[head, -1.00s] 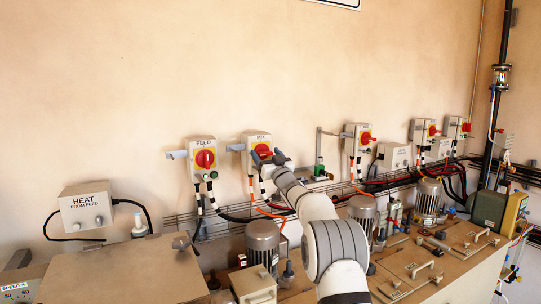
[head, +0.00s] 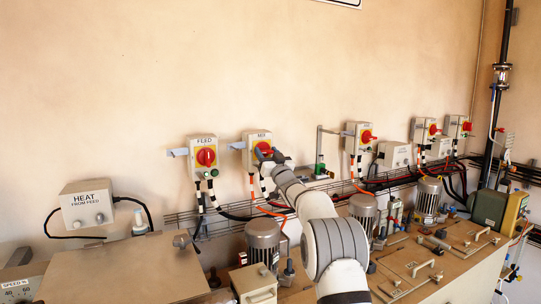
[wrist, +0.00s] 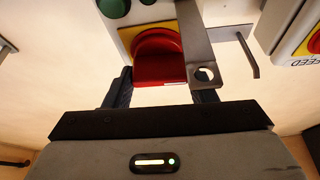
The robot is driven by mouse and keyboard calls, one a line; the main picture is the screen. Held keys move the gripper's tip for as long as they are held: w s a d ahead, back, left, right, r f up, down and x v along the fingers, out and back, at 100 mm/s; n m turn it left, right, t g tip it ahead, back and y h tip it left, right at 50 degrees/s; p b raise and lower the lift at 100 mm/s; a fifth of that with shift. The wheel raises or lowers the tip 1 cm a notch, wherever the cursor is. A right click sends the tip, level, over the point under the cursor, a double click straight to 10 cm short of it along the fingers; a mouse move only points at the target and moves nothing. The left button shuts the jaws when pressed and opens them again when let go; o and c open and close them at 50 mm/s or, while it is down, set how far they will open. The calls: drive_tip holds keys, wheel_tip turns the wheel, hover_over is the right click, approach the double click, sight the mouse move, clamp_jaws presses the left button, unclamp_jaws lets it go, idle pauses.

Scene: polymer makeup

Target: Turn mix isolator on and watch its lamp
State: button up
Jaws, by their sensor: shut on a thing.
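The mix isolator is a pale box (head: 251,137) on the wall, right of the FEED one, with its label partly readable in the head view. Its red knob on a yellow plate also shows in the wrist view (wrist: 157,62). My gripper (wrist: 160,88) is shut on the red knob, a dark finger on each side. In the head view my gripper (head: 268,157) covers the lower part of the box. A dark green round cap (wrist: 115,8) beside the knob shows no clear glow, and I cannot tell whether it is the lamp. A second green piece is cut off at the top edge.
A grey metal bracket with a hole (wrist: 205,72) lies close beside the knob and right finger. The FEED isolator (head: 205,157) is just left. Motors (head: 262,240), cables and the bench lie below.

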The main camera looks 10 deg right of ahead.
drive_tip(key=m+h+b, duration=0.1)
drive_tip(key=m, duration=0.2)
drive_tip(key=m+h+b, duration=0.1)
drive_tip(key=m+h, duration=0.1)
drive_tip(key=m, duration=0.2)
drive_tip(key=shift+h, duration=0.3)
drive_tip(key=m+h+b, duration=0.1)
drive_tip(key=m, duration=0.2)
drive_tip(key=m+h, duration=0.1)
drive_tip(key=m, duration=0.2)
drive_tip(key=shift+g+h+b, duration=0.3)
drive_tip(key=shift+g+b, duration=0.1)
drive_tip(key=m+h, duration=0.1)
drive_tip(key=m, duration=0.2)
drive_tip(key=shift+r+g+p, duration=0.2)
drive_tip(key=shift+g+p, duration=0.1)
drive_tip(key=shift+g, duration=0.1)
drive_tip(key=m+g+p, duration=0.1)
drive_tip(key=m+p, duration=0.1)
drive_tip(key=shift+r+m, duration=0.15)
drive_tip(key=shift+m, duration=0.25)
drive_tip(key=shift+m+g+h+p, duration=0.3)
drive_tip(key=shift+m+g+p, duration=0.2)
drive_tip(key=shift+m+p, duration=0.7)
drive_tip(key=shift+f, duration=0.2)
drive_tip(key=o, duration=1)
drive_tip(key=shift+f, duration=0.1)
